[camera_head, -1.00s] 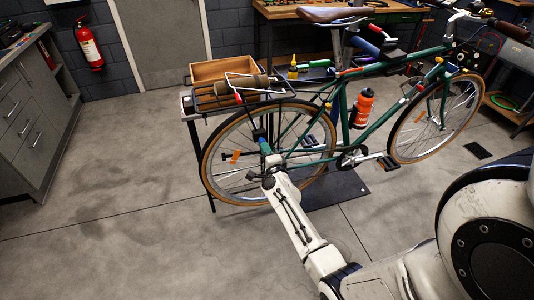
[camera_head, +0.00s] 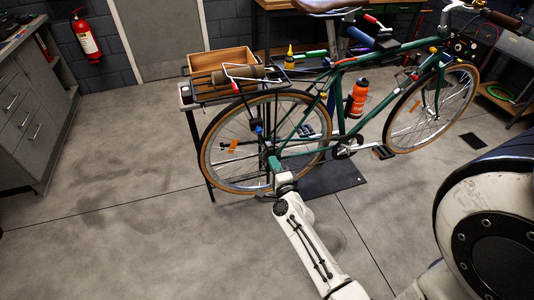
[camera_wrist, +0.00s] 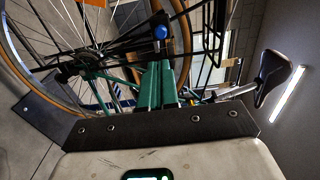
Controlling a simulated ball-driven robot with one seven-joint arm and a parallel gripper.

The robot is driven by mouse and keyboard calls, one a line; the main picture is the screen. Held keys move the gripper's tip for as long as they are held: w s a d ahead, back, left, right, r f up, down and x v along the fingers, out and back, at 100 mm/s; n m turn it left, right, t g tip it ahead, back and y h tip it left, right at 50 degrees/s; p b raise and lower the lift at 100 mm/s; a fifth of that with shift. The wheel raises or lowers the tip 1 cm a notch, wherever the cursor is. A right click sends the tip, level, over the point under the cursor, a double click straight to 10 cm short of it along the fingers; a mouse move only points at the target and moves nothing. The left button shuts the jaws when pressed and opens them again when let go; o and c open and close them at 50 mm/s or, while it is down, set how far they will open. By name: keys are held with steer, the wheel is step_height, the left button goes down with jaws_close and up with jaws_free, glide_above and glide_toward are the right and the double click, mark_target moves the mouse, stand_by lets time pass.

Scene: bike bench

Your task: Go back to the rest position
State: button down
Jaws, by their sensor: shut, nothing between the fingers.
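My gripper (camera_head: 274,163) points at the lower part of the rear wheel of the green bicycle (camera_head: 345,88) in the head view. Its green fingers (camera_wrist: 160,84) lie together in the wrist view, with nothing between them. My arm stretches down to the bottom of the head view. The bicycle stands upright. A blue knob (camera_wrist: 160,32) shows beyond the fingertips in the wrist view, close to the rear wheel (camera_wrist: 75,60). It also shows as a small blue spot (camera_head: 259,130) in the head view, above my gripper and apart from it.
A small table (camera_head: 187,93) with a wooden box (camera_head: 221,62) stands behind the rear wheel. Grey drawers (camera_head: 22,125) and a fire extinguisher (camera_head: 85,36) are at left. The floor (camera_head: 110,230) at lower left is clear.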

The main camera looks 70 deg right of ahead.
steer(key=shift+s+a, duration=0.1)
steer(key=w+a+f+n+y, duration=0.1)
steer(key=w+a+n+y, duration=0.2)
steer(key=a+n+y, duration=0.7)
steer(key=w+a+f+n+y, duration=0.1)
steer(key=w+a+n+y, duration=0.25)
steer(key=a+n, duration=0.75)
steer(key=s+a+r+n+g, duration=0.1)
steer(key=s+a+n+g, duration=0.2)
steer(key=s, duration=0.6)
steer(key=s+a+r+n+g, duration=0.1)
steer(key=s+a+n+g, duration=0.2)
steer(key=s+a+g, duration=0.2)
steer(key=s+g, duration=0.2)
steer(key=s, duration=0.2)
steer(key=shift+s+a+r+g, duration=0.15)
steer(key=shift+s+a+g, duration=0.15)
steer(key=shift+s+a, duration=0.1)
